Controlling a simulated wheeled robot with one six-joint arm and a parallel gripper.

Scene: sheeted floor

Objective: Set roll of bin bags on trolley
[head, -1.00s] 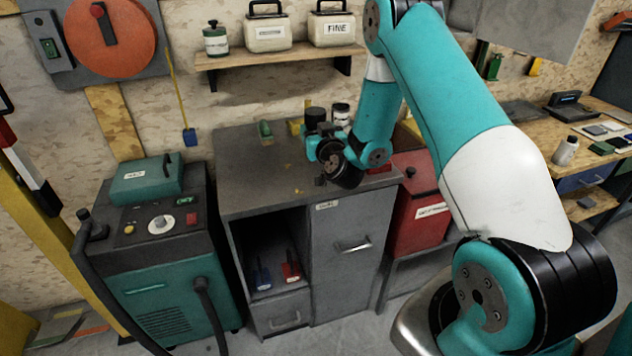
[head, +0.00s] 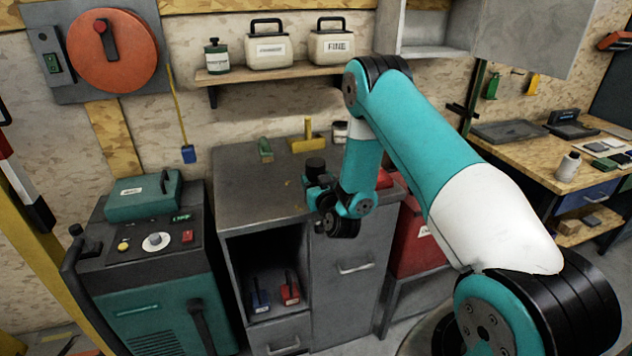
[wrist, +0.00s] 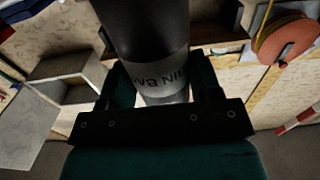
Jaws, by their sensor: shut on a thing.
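The roll of bin bags (wrist: 160,68) is a black cylinder with a pale grey label band, partly readable as "BIN BA". My gripper (wrist: 163,88) is shut on it, one finger on each side. In the head view the black roll (head: 315,166) stands upright in my gripper (head: 318,182), in front of the grey cabinet's top (head: 250,190) near its front right. I cannot tell how high it is above that top. No thing is clearly recognisable as a trolley; the grey cabinet has a door, an open bay and a drawer.
On the cabinet top are a small green block (head: 265,150), a yellow T-shaped thing (head: 307,138) and a white jar (head: 340,132). A teal machine (head: 155,270) stands left, a red container (head: 415,240) right. The cabinet top's left and middle are clear.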

